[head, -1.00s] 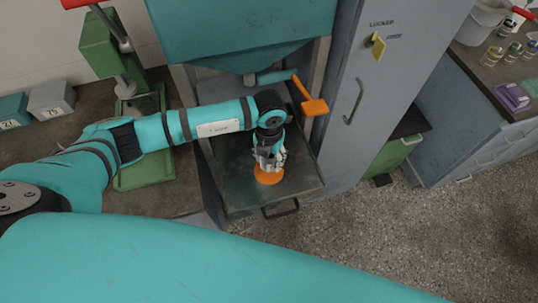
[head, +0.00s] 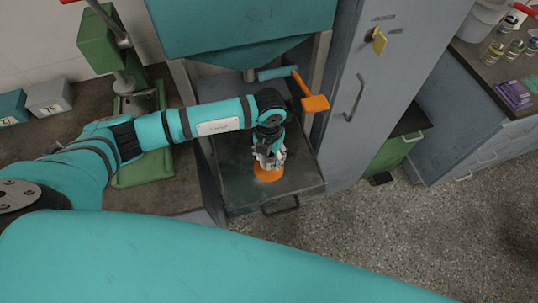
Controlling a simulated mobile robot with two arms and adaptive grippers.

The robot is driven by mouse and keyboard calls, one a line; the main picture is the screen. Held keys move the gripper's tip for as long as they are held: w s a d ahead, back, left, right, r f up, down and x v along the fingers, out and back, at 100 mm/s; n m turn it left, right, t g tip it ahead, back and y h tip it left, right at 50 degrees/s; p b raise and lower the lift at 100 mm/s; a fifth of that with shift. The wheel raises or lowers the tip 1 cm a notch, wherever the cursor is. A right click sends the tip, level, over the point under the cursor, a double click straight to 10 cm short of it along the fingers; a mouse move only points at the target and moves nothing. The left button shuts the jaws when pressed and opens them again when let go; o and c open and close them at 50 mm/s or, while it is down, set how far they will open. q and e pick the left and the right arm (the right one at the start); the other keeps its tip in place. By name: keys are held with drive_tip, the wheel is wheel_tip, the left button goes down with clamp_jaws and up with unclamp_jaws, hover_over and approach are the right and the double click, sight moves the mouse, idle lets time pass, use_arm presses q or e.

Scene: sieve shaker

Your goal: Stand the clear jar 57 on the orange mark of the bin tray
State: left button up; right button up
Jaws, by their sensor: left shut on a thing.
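My left gripper (head: 268,160) points down over the orange mark (head: 264,181) on the dark bin tray (head: 232,187). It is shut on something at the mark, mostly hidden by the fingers. A pale, clear bit of the jar 57 (head: 267,174) seems to show below the fingertips, over the orange mark. I cannot tell whether its base touches the tray. My right gripper is not in view.
A teal hopper (head: 240,30) hangs above the tray, with an orange-handled lever (head: 315,103) at its right. A grey cabinet (head: 358,120) stands right of the tray. A green press (head: 143,150) stands on the left bench. Small jars (head: 515,48) stand on the far right counter.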

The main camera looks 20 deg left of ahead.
use_arm(q)
drive_tip(key=shift+f, duration=0.15)
drive_tip(key=shift+f+b, duration=0.35)
drive_tip(key=shift+b, duration=0.1)
drive_tip(key=shift+f+b, duration=0.95)
drive_tip(key=shift+f, duration=0.05)
idle(1.1)
drive_tip(key=o, duration=1.4)
drive_tip(key=shift+o, duration=0.2)
wheel_tip(320, 180, up, 12)
